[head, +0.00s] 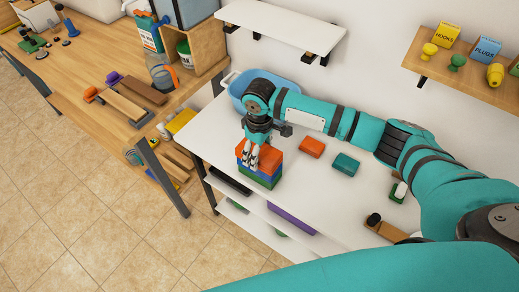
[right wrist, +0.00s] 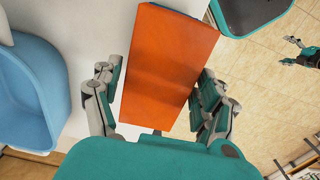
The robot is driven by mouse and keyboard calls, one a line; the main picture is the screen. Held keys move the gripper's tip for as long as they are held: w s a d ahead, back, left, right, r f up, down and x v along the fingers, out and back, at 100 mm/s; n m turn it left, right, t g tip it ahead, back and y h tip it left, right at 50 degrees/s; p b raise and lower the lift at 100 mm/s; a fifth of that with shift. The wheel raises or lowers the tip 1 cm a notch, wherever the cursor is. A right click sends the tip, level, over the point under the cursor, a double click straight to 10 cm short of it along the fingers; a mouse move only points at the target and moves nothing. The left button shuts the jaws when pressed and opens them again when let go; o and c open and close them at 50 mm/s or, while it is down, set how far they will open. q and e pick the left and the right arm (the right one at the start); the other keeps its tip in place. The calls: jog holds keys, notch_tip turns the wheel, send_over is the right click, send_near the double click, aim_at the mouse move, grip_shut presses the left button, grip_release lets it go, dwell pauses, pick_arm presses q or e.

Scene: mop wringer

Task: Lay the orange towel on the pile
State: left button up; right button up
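The orange towel (head: 268,157) is a folded block and lies on top of a pile in the head view, on a blue towel (head: 262,170) and a green one (head: 266,182). The pile stands near the left end of the white table. My right gripper (head: 252,161) reaches down over the pile from above. In the right wrist view, the orange towel (right wrist: 168,65) lies between the two fingers, one along each long side. I cannot tell whether both fingers press on it.
A blue basin (head: 262,88) stands behind the pile. A second orange block (head: 312,147) and a teal block (head: 346,164) lie to its right. A wooden bench (head: 120,60) with tools is at left. Shelves (head: 285,27) hang on the wall above.

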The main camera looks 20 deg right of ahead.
jog(key=shift+o, duration=1.2)
jog(key=shift+r, duration=0.1)
notch_tip(320, 180, up, 12)
